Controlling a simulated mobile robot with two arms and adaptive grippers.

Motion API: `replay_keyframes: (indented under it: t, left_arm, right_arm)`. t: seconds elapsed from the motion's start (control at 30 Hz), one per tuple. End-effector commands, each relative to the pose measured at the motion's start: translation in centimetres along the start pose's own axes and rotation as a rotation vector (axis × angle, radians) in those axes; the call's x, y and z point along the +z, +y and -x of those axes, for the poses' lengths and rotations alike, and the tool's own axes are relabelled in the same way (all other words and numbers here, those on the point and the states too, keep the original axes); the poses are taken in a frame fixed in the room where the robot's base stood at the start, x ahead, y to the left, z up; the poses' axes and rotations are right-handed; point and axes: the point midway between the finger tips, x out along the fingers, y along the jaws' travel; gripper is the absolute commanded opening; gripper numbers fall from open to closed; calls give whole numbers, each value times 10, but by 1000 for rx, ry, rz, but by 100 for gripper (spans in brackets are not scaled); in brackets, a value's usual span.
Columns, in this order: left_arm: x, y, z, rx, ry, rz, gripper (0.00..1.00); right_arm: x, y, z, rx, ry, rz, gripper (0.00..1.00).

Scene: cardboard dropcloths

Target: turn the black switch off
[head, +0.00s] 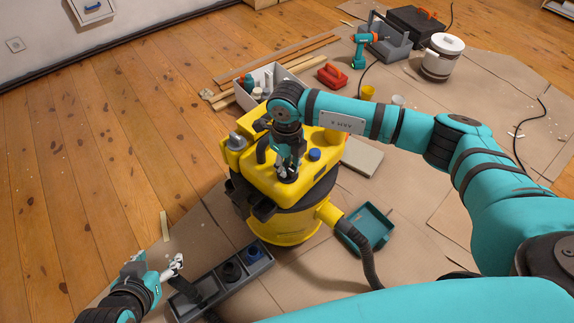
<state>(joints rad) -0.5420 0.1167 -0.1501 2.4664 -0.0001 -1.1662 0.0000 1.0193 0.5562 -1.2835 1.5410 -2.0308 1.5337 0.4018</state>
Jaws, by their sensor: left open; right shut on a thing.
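The yellow vacuum (258,180) stands upright on the cardboard in the middle of the head view. The black switch (288,181) is a small dark knob on its top, mostly hidden under my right gripper. My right gripper (286,172) comes down from above and is shut on it; the fingers cover its setting.
A blue knob (314,154) sits right of the switch on the vacuum top. The dark grey tray (262,266) with round parts lies in front, a teal dustpan (364,228) to the right. A hose (370,262) runs forward. Bare floor (90,170) is free at left.

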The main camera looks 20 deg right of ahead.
Motion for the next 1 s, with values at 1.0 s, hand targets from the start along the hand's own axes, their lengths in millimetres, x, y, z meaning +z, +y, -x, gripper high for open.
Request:
replay_keyframes:
  t: [1.0]
  left_arm:
    - [-3,0,0,0,11,0,60]
  right_arm:
    - [1,0,7,-1,-2,13,38]
